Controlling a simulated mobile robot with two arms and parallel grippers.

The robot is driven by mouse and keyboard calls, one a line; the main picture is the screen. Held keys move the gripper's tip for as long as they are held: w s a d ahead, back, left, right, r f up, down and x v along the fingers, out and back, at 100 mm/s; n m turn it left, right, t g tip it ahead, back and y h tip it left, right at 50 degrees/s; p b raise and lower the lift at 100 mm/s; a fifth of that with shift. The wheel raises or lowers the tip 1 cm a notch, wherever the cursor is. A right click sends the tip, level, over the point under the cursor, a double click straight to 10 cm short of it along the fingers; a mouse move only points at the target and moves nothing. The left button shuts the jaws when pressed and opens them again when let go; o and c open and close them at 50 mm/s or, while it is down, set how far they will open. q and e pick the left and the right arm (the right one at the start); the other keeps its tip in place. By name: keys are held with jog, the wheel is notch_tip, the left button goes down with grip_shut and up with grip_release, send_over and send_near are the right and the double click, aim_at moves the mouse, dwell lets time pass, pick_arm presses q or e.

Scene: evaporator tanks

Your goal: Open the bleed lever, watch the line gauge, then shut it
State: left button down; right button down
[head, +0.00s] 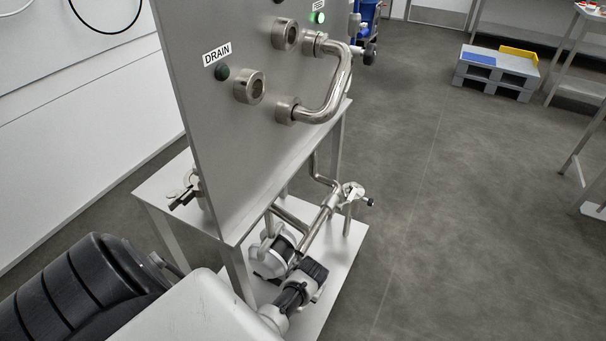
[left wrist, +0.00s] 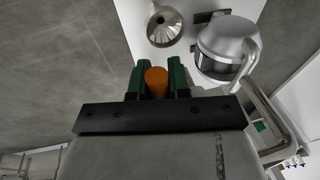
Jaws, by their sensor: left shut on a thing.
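My left gripper (left wrist: 157,82) is shut on an orange cylindrical handle, which I take for the bleed lever's grip (left wrist: 157,84). The handle sits between the two dark green fingers, and its far part is hidden from this angle. In the head view, my left arm reaches in from the lower left, and its dark wrist end is low beside the pump (head: 268,258). The orange handle does not show there, so I cannot tell the lever's angle. No readable line gauge face shows in either view. My right gripper is not in view.
A grey panel marked DRAIN (head: 217,54) stands above, with a bent steel pipe (head: 338,95). A silver funnel (left wrist: 164,30) is ahead in the left wrist view. A grey pallet (head: 497,74) stands at the back right. Open floor (head: 450,220) lies to the right.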

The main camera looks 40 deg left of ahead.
pick_arm(q)
jog(key=shift+w+r, duration=0.1)
jog(key=c, duration=1.1)
grip_release()
jog(key=p+v, duration=0.3)
jog(key=v, duration=0.7)
jog(key=shift+d+r, duration=0.1)
jog(key=shift+r, duration=0.2)
